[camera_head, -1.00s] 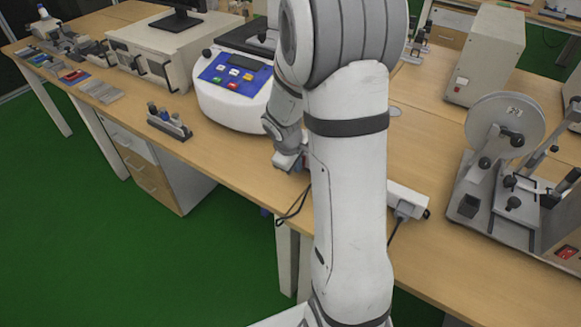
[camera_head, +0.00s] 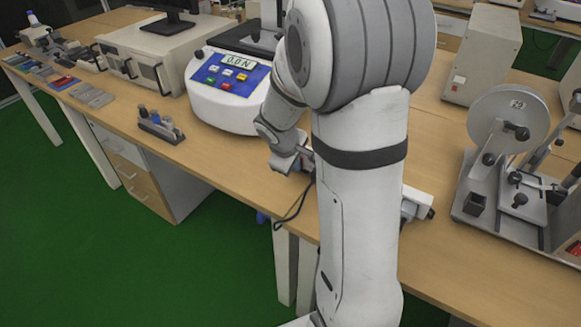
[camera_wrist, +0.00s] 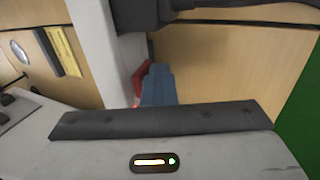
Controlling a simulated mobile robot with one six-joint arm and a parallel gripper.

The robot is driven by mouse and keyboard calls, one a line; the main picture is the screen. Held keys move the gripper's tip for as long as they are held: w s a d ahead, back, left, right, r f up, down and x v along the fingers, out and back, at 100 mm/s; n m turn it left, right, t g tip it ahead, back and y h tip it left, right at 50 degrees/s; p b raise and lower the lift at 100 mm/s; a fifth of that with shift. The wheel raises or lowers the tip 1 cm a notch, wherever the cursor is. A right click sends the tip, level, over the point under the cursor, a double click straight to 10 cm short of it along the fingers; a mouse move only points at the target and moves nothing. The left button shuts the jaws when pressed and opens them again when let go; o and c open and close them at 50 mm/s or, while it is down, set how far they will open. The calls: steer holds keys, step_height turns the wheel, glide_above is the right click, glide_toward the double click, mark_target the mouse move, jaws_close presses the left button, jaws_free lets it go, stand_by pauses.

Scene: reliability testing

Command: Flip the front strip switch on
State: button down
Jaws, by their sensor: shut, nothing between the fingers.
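The white power strip (camera_head: 415,200) lies along the front of the table, mostly hidden behind my arm. In the wrist view, the strip (camera_wrist: 95,40) runs down the left of centre. A red switch (camera_wrist: 141,79) shows on it, partly covered by my fingers. My gripper (camera_wrist: 157,72) is shut and empty, its blue-grey fingertips at the red switch, seemingly touching it. In the head view, my gripper (camera_head: 303,160) is low over the table edge. The switch's tilt cannot be made out. The round white tester (camera_head: 225,110) behind has a lit display (camera_head: 238,62) reading 0.0 N.
A black cable (camera_head: 290,215) hangs over the front edge near my gripper. A small rack (camera_head: 160,127) stands to the left. A fixture with a wheel (camera_head: 508,115) stands to the right. Bare tabletop lies between the rack and my gripper.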

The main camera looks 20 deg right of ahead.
steer(key=shift+w+r+p, duration=0.15)
steer(key=shift+r+p, duration=0.3)
steer(key=shift+r, duration=0.5)
steer(key=shift+a, duration=0.1)
steer(key=shift+s+a, duration=0.25)
steer(key=shift+a, duration=0.05)
steer(key=shift+s+a+b, duration=0.65)
steer(key=shift+s+a, duration=0.3)
steer(key=shift+a, duration=0.25)
steer(key=p+v, duration=0.2)
steer(key=v, duration=0.8)
steer(key=shift+d+r, duration=0.2)
steer(key=shift+r, duration=0.05)
steer(key=shift+w+r+p, duration=0.1)
steer(key=shift+p, duration=0.8)
